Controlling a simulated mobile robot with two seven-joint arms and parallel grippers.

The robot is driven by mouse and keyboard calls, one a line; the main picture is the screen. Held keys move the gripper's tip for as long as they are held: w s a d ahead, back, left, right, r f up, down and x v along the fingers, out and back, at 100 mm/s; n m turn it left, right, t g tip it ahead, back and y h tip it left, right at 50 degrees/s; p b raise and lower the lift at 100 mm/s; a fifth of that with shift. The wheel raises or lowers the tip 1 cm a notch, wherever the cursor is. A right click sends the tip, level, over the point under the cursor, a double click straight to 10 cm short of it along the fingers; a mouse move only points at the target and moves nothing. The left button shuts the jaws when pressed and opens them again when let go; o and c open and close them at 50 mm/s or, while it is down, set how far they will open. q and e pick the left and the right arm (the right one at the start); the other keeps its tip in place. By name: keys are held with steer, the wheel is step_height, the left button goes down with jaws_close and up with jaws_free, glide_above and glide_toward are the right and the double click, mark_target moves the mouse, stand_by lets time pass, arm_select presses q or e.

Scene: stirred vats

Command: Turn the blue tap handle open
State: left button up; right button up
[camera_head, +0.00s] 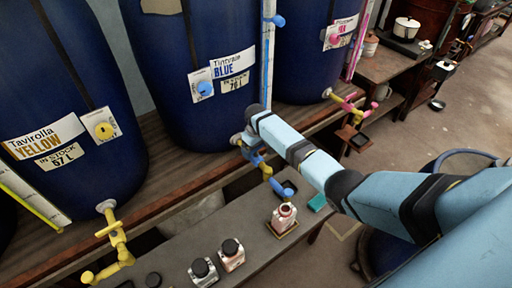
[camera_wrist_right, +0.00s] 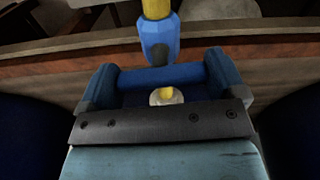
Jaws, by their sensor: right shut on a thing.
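The blue vat (camera_head: 185,60) stands in the middle of the head view, labelled "Tintvale BLUE". Its tap (camera_head: 265,167), yellow with blue parts, comes out low at the front and runs down to a blue spout end. My right gripper (camera_head: 250,132) is at the top of this tap. In the right wrist view, the blue tap handle (camera_wrist_right: 160,76) lies as a bar across the space between my right gripper's fingers, and the gripper is shut on it. The handle is mostly hidden in the head view. My left gripper is not in view.
The yellow vat's tap (camera_head: 117,240) is at left and the pink vat's tap (camera_head: 345,103) at right. Below, a bench (camera_head: 213,226) holds dark-capped bottles (camera_head: 231,254) and an open bottle (camera_head: 284,216) near the blue spout. Clear floor (camera_head: 440,125) lies at right.

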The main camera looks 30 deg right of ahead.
steer(key=n+p, duration=0.1)
steer(key=n, duration=0.3)
steer(key=shift+r+p, duration=0.1)
steer(key=shift+p, duration=0.25)
steer(key=n, duration=0.4)
steer(key=shift+n+p, duration=0.35)
steer(key=shift+n, duration=0.05)
steer(key=n, duration=0.3)
steer(key=shift+n, duration=2.5)
steer(key=shift+b, duration=0.3)
steer(key=o, duration=0.6)
steer(key=shift+o, duration=0.2)
step_height(320, 180, up, 14)
steer(key=shift+f, duration=0.2)
